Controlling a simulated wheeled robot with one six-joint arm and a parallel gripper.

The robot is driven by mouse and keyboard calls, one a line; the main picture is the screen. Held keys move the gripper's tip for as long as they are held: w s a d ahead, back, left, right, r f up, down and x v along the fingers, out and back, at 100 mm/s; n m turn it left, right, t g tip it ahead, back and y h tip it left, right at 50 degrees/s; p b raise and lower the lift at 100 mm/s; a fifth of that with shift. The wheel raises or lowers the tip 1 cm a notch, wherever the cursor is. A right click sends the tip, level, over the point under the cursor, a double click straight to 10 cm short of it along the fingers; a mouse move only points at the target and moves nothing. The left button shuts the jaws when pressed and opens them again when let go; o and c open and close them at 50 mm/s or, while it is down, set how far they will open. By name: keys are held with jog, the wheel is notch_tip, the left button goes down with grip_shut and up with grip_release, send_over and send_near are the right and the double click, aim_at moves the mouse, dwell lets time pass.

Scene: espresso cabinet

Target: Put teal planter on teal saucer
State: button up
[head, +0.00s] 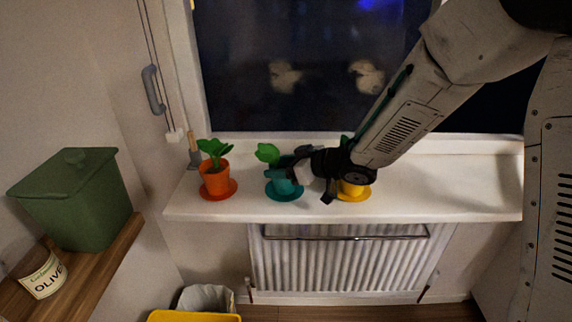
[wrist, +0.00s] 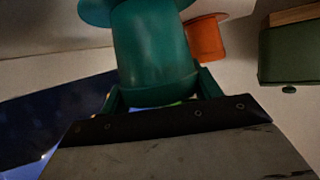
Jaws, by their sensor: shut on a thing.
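The teal planter (head: 281,187) with a green leafy plant (head: 268,153) is upright over the teal saucer (head: 271,195) on the white windowsill. My gripper (head: 300,172) reaches it from the right and is shut on it. In the wrist view the teal planter (wrist: 155,55) is between the two fingers, and the saucer (wrist: 95,12) shows at the planter's base at the top edge. The planter looks centred on the saucer or very close above it. I cannot tell whether its base fully rests there.
An orange planter (head: 215,180) on an orange saucer stands left on the windowsill (head: 430,190). A yellow planter (head: 354,187) on a yellow saucer stands right, partly behind my arm.

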jog(key=shift+f, duration=0.15)
jog(key=o, duration=1.3)
jog(key=shift+c, duration=0.2)
jog(key=shift+s+d+r, duration=0.1)
jog(key=shift+d+r, duration=0.05)
jog(key=shift+r, duration=0.15)
jog(key=v, duration=1.1)
jog(key=shift+s+d, duration=0.25)
